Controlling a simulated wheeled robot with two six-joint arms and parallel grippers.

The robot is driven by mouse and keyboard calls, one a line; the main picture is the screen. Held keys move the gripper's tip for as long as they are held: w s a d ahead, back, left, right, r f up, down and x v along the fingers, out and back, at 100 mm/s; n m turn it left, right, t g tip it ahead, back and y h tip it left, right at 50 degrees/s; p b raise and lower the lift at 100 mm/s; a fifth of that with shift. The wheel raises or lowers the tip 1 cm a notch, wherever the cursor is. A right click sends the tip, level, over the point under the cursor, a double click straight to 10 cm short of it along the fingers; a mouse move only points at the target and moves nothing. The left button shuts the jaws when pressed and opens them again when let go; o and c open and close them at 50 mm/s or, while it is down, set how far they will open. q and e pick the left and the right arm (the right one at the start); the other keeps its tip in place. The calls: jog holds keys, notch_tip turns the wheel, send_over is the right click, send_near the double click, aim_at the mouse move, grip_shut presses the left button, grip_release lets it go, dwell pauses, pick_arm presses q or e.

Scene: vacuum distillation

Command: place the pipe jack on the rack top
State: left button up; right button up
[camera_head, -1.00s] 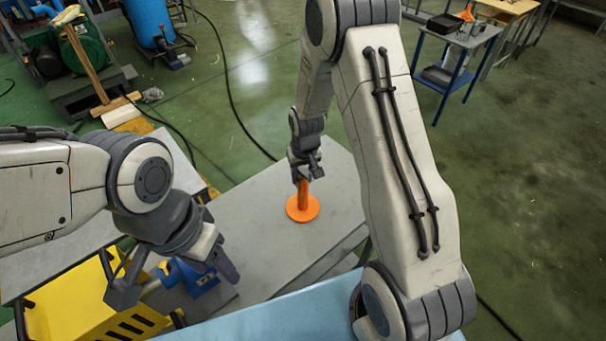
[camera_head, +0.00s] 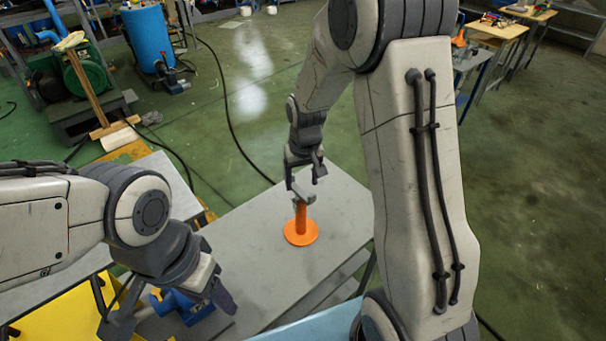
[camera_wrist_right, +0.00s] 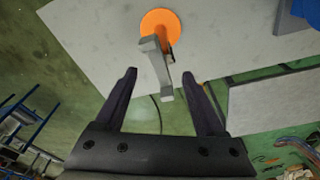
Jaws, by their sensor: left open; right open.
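The pipe jack (camera_head: 300,229) has an orange round base and post with a grey forked head. It stands upright on the grey rack top (camera_head: 262,262), and it also shows from above in the right wrist view (camera_wrist_right: 160,25). My right gripper (camera_head: 305,172) is open and empty just above the jack's head. In the right wrist view its fingers (camera_wrist_right: 160,76) are spread, with the grey head in line between and beyond their tips. My left gripper (camera_head: 172,310) is open at the lower left, over a blue object (camera_head: 187,306) that it partly hides.
A yellow piece (camera_head: 60,318) lies at the lower left, and a light blue surface (camera_head: 315,326) is at the front. A green machine (camera_head: 85,75) and a blue cylinder (camera_head: 150,45) stand behind. The rack top around the jack is clear.

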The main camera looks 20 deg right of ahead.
jog(key=s+a+r+n, duration=0.3)
jog(key=s+a+r, duration=0.5)
jog(key=s+a, duration=0.2)
jog(key=s+a+r+n+g, duration=0.1)
jog(key=s+a+n, duration=0.1)
jog(key=s, duration=0.6)
jog(key=s+a+n+y, duration=0.1)
jog(key=s+a+n, duration=0.1)
jog(key=s, duration=0.7)
jog(key=shift+a+r+n+g, duration=0.15)
jog(key=shift+r+n+g, duration=0.25)
